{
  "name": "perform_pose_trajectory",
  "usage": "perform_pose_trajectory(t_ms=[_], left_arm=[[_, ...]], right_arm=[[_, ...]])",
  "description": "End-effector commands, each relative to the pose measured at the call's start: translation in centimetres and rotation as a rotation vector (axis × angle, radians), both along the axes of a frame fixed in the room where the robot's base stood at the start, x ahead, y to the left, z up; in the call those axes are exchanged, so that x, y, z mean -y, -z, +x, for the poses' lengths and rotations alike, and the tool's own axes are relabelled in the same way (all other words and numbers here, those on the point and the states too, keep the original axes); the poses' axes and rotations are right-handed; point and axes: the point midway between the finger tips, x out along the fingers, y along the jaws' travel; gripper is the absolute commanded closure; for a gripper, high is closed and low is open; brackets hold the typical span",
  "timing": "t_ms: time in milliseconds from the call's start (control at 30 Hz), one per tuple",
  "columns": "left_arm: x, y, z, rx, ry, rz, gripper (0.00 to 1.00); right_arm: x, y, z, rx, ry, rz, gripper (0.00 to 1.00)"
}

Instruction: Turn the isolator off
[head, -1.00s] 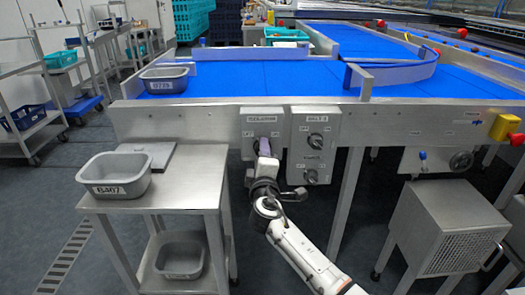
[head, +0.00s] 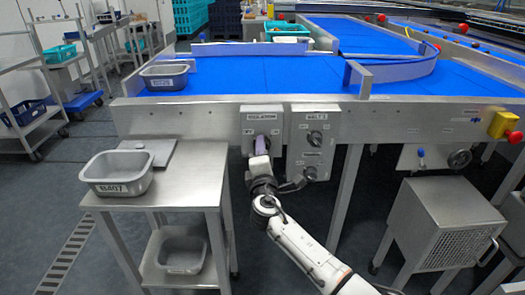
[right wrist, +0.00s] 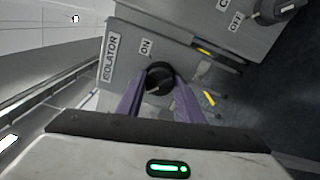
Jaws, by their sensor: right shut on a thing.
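The isolator box (head: 278,113) is a grey panel on the front of the conveyor frame, labelled ISOLATOR. Its round black knob (right wrist: 160,76) shows in the right wrist view, with an ON label beside it. My right gripper (head: 261,143) is at the box in the head view. In the right wrist view its two purple fingers (right wrist: 160,90) are shut on the knob, one on each side. The knob's pointer is mostly hidden between the fingers, so its exact setting cannot be told. My left gripper is not in view.
The belt switch box (head: 313,143), with two knobs, is just right of the isolator. A steel table (head: 185,190) with a grey tub (head: 118,178) labelled B407 stands at the left. The blue conveyor belt (head: 260,75) lies above and behind.

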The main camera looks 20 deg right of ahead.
Motion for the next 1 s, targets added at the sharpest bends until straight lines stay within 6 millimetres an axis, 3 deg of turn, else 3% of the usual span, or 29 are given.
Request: perform_pose_trajectory(t_ms=[167,200,300,667,767,1000], left_arm=[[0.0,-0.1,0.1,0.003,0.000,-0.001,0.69],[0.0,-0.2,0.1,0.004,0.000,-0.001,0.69],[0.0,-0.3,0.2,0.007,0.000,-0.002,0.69],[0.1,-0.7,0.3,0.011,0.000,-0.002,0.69],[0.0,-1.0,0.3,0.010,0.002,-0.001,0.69],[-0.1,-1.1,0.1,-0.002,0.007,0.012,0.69]], right_arm=[[0.0,0.2,0.0,-0.003,-0.001,-0.005,0.89],[0.0,0.2,0.0,-0.003,-0.001,-0.005,0.63],[0.0,0.1,0.0,-0.003,-0.001,-0.004,0.47],[-0.1,0.1,-0.4,-0.002,-0.001,-0.003,0.47],[-0.5,0.0,-1.5,-0.002,-0.003,-0.001,0.47],[-1.7,0.1,-6.0,-0.004,-0.002,0.000,0.47]])
